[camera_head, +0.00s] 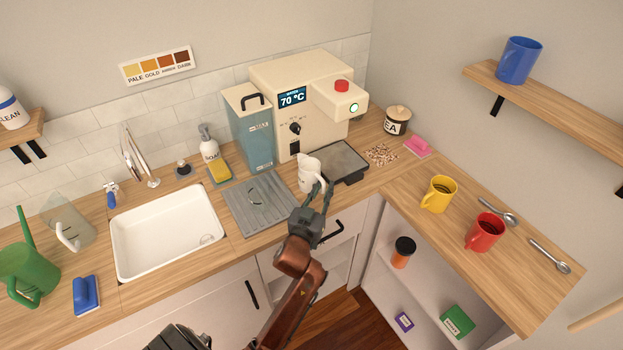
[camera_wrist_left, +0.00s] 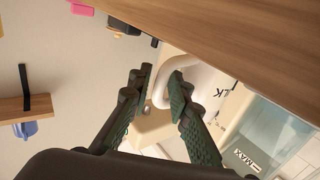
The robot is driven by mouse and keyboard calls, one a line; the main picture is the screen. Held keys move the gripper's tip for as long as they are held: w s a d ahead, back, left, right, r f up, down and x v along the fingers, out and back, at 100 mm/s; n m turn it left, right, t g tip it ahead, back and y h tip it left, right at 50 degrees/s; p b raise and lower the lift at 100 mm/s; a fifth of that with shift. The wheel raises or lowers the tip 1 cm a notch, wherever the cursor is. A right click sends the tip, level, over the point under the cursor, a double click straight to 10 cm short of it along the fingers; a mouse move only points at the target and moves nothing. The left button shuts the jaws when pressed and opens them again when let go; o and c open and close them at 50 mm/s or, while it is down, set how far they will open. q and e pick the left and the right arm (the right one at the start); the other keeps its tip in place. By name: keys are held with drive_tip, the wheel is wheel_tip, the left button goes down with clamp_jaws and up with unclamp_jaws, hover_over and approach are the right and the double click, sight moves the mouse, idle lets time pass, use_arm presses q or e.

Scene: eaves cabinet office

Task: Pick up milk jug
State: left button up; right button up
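The white milk jug (camera_head: 309,171) stands upright on the wooden counter, between the grey drain mat and the machine's dark tray. My left gripper (camera_head: 325,194) is at the jug's near right side, with its fingers pointing up toward it. In the left wrist view the jug (camera_wrist_left: 207,82) shows part of its lettering and its curved handle (camera_wrist_left: 157,96). The left gripper (camera_wrist_left: 160,82) is open there, with the handle seen in the gap between its two fingers. I cannot tell whether either finger touches it. My right gripper is not in view.
A beige machine (camera_head: 310,95) and a blue tank (camera_head: 252,125) stand behind the jug. The dark tray (camera_head: 342,158) is close on its right. The ribbed mat (camera_head: 262,203) and sink (camera_head: 167,232) lie left. Yellow (camera_head: 438,195) and red (camera_head: 484,232) mugs stand on the right counter.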

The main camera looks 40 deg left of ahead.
use_arm(q)
clamp_jaws()
drive_tip(key=shift+r, duration=0.1)
idle(0.5)
